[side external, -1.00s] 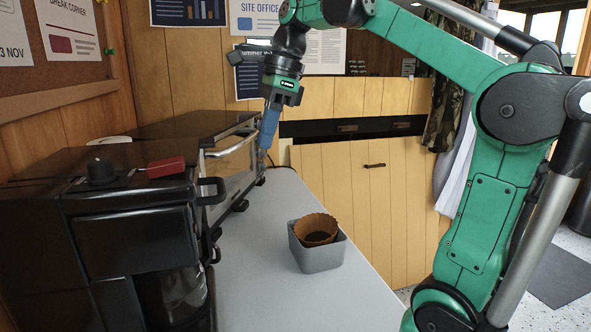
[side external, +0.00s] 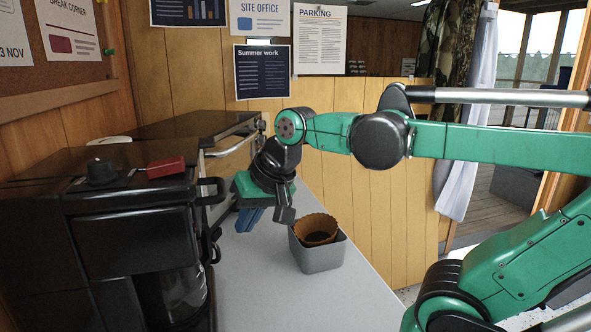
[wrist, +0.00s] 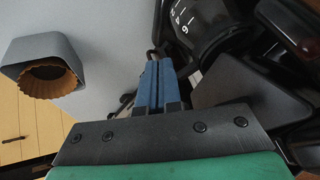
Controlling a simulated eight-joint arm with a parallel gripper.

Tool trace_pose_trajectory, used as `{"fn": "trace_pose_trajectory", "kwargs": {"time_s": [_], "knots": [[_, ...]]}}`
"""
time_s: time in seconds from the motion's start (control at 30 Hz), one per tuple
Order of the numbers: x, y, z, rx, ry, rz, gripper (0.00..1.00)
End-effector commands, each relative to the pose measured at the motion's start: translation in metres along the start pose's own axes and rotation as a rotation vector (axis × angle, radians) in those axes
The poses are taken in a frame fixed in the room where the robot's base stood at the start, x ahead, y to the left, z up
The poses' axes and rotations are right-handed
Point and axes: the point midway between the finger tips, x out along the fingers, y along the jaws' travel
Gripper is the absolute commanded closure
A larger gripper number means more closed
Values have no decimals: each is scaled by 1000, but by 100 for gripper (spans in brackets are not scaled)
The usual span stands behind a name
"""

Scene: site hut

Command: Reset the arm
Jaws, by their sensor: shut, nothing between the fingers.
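My gripper (side external: 247,221) hangs over the table in the side external view, between the coffee machine and the grey bin. Its blue fingers point down and are shut with nothing between them. They also show side by side in the wrist view (wrist: 156,85). My arm reaches in from the right, with its forearm about level.
The grey bin (side external: 320,259) holds a brown paper filter (side external: 316,229) and stands just right of my gripper. The black coffee machine (side external: 133,241), with a red block (side external: 166,167) on top, stands at the left. The table front (side external: 270,305) is clear.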

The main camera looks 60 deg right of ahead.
Motion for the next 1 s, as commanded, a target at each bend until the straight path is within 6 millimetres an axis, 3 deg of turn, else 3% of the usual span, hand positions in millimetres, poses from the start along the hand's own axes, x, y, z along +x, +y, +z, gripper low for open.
{"fn": "trace_pose_trajectory", "kwargs": {"time_s": [0.1,0.27,1.0], "knots": [[24,1,29,-306,63,-23,100],[37,4,45,-496,105,-27,100],[37,4,45,-496,105,-27,100]]}}
